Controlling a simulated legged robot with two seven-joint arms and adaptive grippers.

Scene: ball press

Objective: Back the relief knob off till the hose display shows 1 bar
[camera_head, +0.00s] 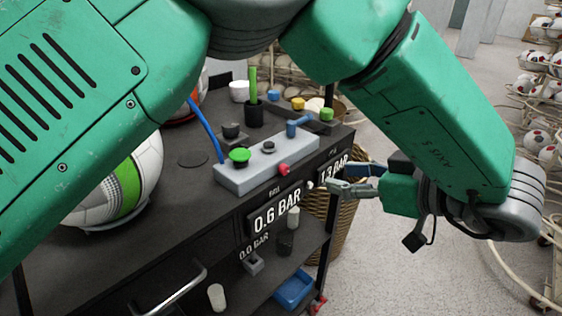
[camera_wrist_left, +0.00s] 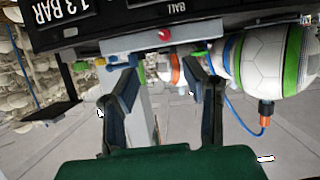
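The display at the console's right end (camera_head: 333,169) reads 1.3 BAR; it also shows upside down in the left wrist view (camera_wrist_left: 62,11). A red knob (camera_head: 284,169) sits on the front of the grey valve block (camera_head: 245,179); it also shows in the left wrist view (camera_wrist_left: 165,34). Which knob is the relief knob is not labelled. My left gripper (camera_head: 337,180) is in front of the 1.3 BAR display, right of the red knob and apart from it. In the left wrist view its fingers (camera_wrist_left: 163,70) stand apart with nothing between them. My right gripper is not in view.
The BALL display (camera_head: 277,212) reads 0.6 BAR; a lower one (camera_head: 254,246) reads 0.0 BAR. A green button (camera_head: 239,155) and blue lever (camera_head: 297,127) top the block. A white-green ball (camera_head: 125,190) stands left, a wicker basket (camera_head: 343,225) right. Open floor lies at right.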

